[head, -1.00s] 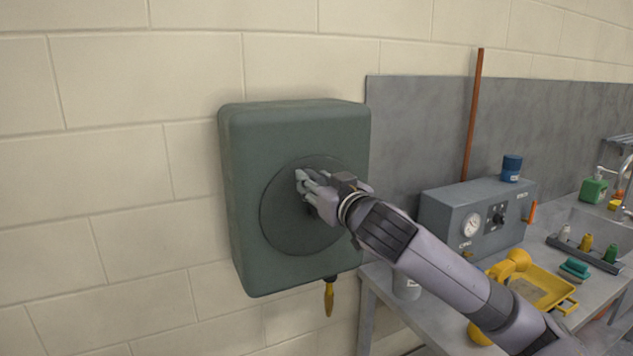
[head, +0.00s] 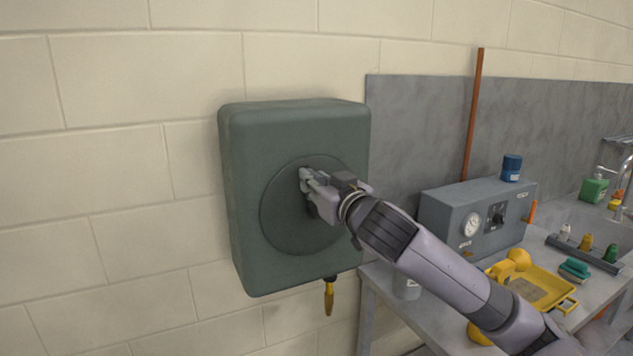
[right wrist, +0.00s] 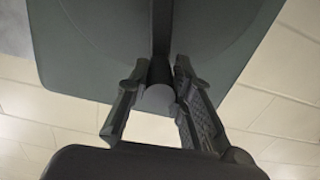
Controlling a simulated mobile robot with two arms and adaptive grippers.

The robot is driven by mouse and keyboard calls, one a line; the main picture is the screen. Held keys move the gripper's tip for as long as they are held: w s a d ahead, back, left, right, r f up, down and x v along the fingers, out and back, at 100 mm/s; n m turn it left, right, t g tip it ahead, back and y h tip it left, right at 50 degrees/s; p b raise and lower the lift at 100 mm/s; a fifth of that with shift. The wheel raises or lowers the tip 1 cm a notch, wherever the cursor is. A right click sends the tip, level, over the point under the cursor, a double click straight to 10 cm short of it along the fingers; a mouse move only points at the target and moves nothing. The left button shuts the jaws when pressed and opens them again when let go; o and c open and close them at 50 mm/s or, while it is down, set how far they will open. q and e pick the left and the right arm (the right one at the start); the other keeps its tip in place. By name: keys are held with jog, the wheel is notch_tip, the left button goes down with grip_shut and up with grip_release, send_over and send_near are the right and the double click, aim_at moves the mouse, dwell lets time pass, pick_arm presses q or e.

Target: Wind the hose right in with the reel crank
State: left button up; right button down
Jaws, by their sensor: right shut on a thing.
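The green hose reel box (head: 240,200) is fixed to the wall, with a dark round disc (head: 285,225) on its front. A yellow hose nozzle (head: 329,298) hangs just under the box; no length of hose shows below it. My right gripper (head: 308,182) is at the upper part of the disc, and its arm hides much of the disc's right side. In the right wrist view the two fingers (right wrist: 155,90) are shut around the dark crank handle (right wrist: 158,98), whose round end shows between them. The crank arm (right wrist: 162,30) runs up from it. My left gripper is not in view.
A grey bench stands at the right with a grey gauge box (head: 480,222), a blue cup (head: 511,168) on top and a yellow tray (head: 545,288). A brown pole (head: 473,115) leans on the grey back panel (head: 420,130). The wall left of the reel is bare.

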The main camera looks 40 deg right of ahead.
jog(key=d+m, duration=0.2)
jog(key=m, duration=0.1)
jog(key=shift+s+d+r, duration=0.2)
jog(key=shift+s, duration=0.15)
jog(key=c, duration=1.8)
grip_release()
jog(key=shift+c, duration=0.2)
jog(key=o, duration=0.4)
jog(key=shift+s+d, duration=0.1)
jog(key=shift+d, duration=0.1)
jog(key=shift+a, duration=0.15)
